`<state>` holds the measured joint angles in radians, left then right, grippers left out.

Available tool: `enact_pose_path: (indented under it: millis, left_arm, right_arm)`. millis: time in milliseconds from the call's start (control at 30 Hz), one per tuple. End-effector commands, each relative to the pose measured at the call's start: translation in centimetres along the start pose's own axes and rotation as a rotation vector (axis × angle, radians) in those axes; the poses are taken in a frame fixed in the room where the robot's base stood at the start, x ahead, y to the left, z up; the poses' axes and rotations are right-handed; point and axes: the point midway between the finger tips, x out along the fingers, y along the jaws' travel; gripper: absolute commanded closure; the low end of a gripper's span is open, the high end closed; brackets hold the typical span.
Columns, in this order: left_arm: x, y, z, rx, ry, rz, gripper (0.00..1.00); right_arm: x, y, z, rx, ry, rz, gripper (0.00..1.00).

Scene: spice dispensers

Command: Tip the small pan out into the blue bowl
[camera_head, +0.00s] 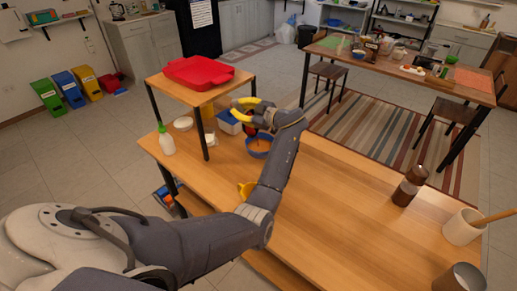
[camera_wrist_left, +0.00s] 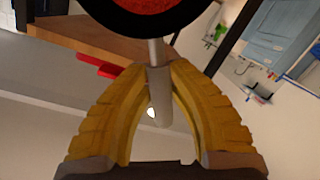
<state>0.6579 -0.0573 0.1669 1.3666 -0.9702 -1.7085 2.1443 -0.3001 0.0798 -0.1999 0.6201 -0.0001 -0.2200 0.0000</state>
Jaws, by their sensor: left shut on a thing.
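My left gripper (camera_head: 243,111) has yellow fingers and is shut on the grey handle (camera_wrist_left: 160,95) of the small pan. In the left wrist view the pan (camera_wrist_left: 187,22) has a black rim and a red filling (camera_wrist_left: 150,4); the picture's top edge cuts it off. In the head view only a small dark and red part of the pan (camera_head: 250,131) shows below the gripper, close to the blue bowl (camera_head: 260,153). The bowl stands on the wooden table with orange-brown inside. My forearm partly hides it. I cannot tell the pan's exact tilt. My right gripper is not in view.
A raised wooden stand (camera_head: 205,98) with a red tray (camera_head: 198,72) is left of the bowl. A blue-and-white box (camera_head: 229,122) and a green-capped bottle (camera_head: 166,140) stand nearby. A brown jar (camera_head: 408,187) and white crock (camera_head: 463,227) stand right; the table's middle is free.

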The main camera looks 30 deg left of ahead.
Motion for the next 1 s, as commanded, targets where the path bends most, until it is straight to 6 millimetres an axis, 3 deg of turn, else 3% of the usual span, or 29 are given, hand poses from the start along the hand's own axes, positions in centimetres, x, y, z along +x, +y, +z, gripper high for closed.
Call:
enact_pose_path:
  millis: [1000]
  left_arm:
    - [-2.3,0.3,0.2,0.017,0.097,0.054,1.00]
  right_arm:
    - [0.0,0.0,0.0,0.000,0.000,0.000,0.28]
